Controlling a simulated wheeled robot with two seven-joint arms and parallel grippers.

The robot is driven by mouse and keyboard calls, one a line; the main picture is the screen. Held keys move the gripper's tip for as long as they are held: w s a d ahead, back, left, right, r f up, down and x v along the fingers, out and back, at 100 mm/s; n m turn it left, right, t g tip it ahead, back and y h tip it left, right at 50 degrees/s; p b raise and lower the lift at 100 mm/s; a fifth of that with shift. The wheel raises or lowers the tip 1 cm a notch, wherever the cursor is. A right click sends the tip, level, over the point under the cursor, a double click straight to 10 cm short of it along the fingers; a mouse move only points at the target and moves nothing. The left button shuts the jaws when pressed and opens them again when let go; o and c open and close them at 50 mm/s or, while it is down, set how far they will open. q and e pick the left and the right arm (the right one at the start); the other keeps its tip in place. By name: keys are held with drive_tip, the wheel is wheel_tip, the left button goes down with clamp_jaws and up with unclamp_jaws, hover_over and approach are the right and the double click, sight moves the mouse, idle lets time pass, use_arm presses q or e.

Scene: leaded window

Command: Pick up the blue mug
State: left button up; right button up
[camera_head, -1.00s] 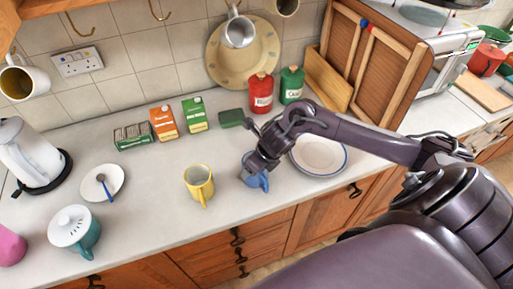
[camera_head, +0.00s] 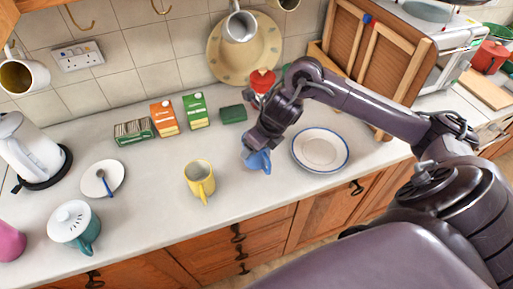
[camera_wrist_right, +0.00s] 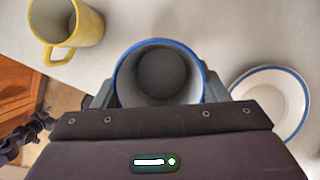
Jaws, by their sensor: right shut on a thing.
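The blue mug (camera_head: 258,162) is in the head view near the middle of the counter, mostly covered by my right gripper (camera_head: 254,146). In the right wrist view the mug (camera_wrist_right: 158,72) shows from above, with a blue rim and an empty grey inside. My right gripper (camera_wrist_right: 158,95) has a finger on each side of the mug and is shut on it. Whether the mug's base touches the counter cannot be told.
A yellow mug (camera_head: 199,180) stands just left of the blue mug. A blue-rimmed plate (camera_head: 320,150) lies to its right. The counter's front edge is close.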

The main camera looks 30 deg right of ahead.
wheel_tip(320, 180, up, 12)
drive_tip(key=p, duration=0.4)
drive_tip(key=shift+r, duration=0.15)
drive_tip(key=shift+a, duration=0.1)
drive_tip(key=s+a+f+m+g+h+b, duration=0.25)
drive_tip(key=a+f+m, duration=0.3)
drive_tip(key=m, duration=0.45)
drive_tip(key=s+a+f+m+g+h+b, duration=0.1)
drive_tip(key=s+a+f+m+h+b, duration=0.3)
drive_tip(key=a+m, duration=0.4)
drive_tip(key=d+f+m+g+y+b, duration=0.2)
drive_tip(key=m, duration=0.8)
drive_tip(key=s+d+f+m+g+y+b, duration=0.1)
drive_tip(key=d+f+m+g+y+b, duration=0.1)
drive_tip(key=m, duration=0.9)
drive_tip(key=shift+s+f+g+y+b, duration=0.25)
drive_tip(key=shift+f+g+y+b, duration=0.1)
drive_tip(key=shift+g+y+b, duration=0.3)
